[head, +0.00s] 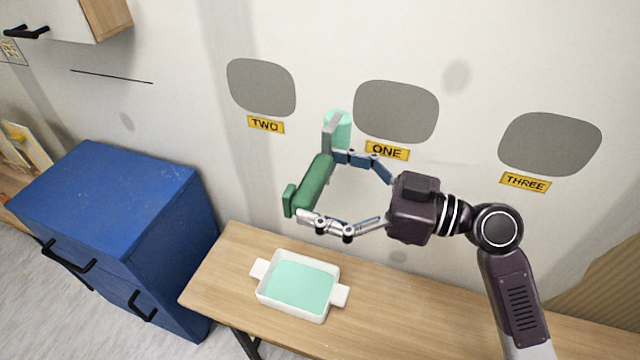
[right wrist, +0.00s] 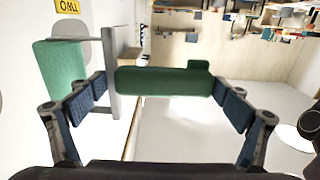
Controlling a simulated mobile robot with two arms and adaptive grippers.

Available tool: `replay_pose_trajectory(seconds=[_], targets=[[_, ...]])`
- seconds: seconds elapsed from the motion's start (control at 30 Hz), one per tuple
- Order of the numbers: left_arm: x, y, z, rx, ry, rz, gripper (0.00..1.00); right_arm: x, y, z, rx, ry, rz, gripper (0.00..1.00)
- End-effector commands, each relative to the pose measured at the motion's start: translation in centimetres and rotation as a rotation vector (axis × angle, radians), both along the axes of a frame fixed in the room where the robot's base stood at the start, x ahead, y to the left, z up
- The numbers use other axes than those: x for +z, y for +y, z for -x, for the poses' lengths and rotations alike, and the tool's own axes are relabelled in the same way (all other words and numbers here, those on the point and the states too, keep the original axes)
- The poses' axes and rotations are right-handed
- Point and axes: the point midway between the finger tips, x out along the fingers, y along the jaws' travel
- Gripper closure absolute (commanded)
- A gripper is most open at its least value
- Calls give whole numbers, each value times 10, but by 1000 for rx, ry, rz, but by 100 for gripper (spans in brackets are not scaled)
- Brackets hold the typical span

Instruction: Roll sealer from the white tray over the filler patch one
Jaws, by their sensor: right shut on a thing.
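My right gripper (head: 323,188) is shut on the green handle of a roller (head: 313,184), in front of the wall. The roller's mint-coloured sleeve (head: 339,128) is up by the wall, left of the lower part of grey patch ONE (head: 396,111); I cannot tell if it touches the wall. In the right wrist view the handle (right wrist: 165,81) lies between both fingers and the sleeve (right wrist: 60,75) is at the left. The white tray (head: 298,285) with mint sealer stands on the wooden table below. My left gripper is not in view.
Grey patch TWO (head: 261,87) is on the wall to the left and patch THREE (head: 549,144) to the right, each with a yellow label. A blue cabinet (head: 115,215) stands left of the wooden table (head: 235,262). A wall cupboard (head: 75,15) hangs at the upper left.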

Motion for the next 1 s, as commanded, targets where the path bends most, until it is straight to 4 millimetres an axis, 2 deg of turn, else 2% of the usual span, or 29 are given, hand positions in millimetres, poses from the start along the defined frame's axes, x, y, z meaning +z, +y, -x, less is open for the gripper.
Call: replay_pose_trajectory(seconds=[0.2,0.6,0.8,1.0], targets=[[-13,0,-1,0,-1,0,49,-3,-1,-2,-1,-3,2,31],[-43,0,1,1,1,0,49,-3,-15,-47,-2,-2,2,31],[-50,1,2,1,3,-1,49,-1,-19,-59,-1,-1,0,31],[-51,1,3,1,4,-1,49,0,-20,-62,-1,1,0,31]])
